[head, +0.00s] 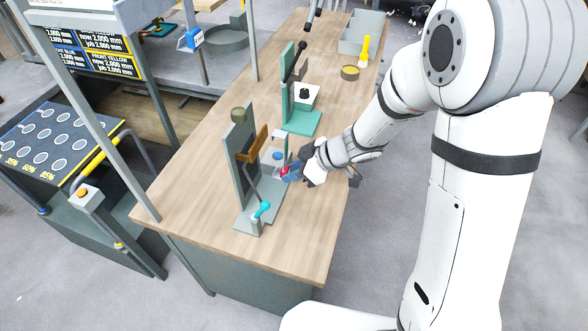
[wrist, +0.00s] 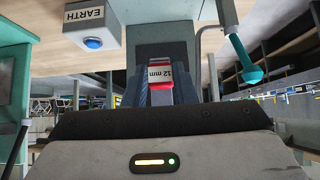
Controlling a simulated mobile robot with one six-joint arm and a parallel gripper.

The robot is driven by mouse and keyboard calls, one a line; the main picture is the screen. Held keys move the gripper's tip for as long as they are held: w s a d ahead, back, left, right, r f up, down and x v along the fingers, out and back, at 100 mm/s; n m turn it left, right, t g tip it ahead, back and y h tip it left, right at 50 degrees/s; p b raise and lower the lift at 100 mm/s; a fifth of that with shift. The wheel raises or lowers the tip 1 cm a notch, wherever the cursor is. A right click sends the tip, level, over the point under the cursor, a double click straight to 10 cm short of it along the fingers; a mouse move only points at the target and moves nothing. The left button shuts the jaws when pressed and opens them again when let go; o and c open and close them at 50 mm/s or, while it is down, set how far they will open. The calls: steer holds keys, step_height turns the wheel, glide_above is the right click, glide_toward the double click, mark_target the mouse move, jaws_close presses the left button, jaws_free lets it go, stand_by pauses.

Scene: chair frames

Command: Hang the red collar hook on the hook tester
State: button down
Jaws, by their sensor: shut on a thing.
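The red collar hook (head: 286,172) is between my gripper's fingers. In the wrist view its red collar (wrist: 160,84) shows with a white label reading "12 mm"; the rest of it is mostly hidden. My gripper (head: 290,174) is shut on it, above the bench at the right side of a grey upright stand (head: 237,150), apparently the hook tester. The stand has a dark panel, a brown arm (head: 252,144) and a teal-handled lever (head: 262,209). The teal handle also shows at the right of the wrist view (wrist: 243,60). I cannot tell whether the hook touches the stand.
A green press-like stand (head: 302,119) stands behind on the wooden bench (head: 192,190). A blue button on a grey box marked "EARTH" (wrist: 92,24) is at the wrist view's upper left. A yellow-handled tool (head: 365,50), a round tin (head: 350,73) and a grey bin (head: 361,34) are farther back.

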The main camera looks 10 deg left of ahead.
mark_target(274, 172)
steer(key=shift+a, duration=0.1)
steer(key=shift+w+a+p, duration=0.1)
steer(key=shift+a+p, duration=0.3)
steer(key=shift+a, duration=0.75)
steer(key=shift+w+a+p, duration=0.1)
steer(key=shift+a+p, duration=0.5)
steer(key=shift+a, duration=0.45)
stand_by(0.4)
steer(key=shift+a, duration=0.45)
steer(key=shift+f+b, duration=0.55)
steer(key=shift+f, duration=0.65)
stand_by(0.3)
steer(key=c, duration=1.1)
jaws_free()
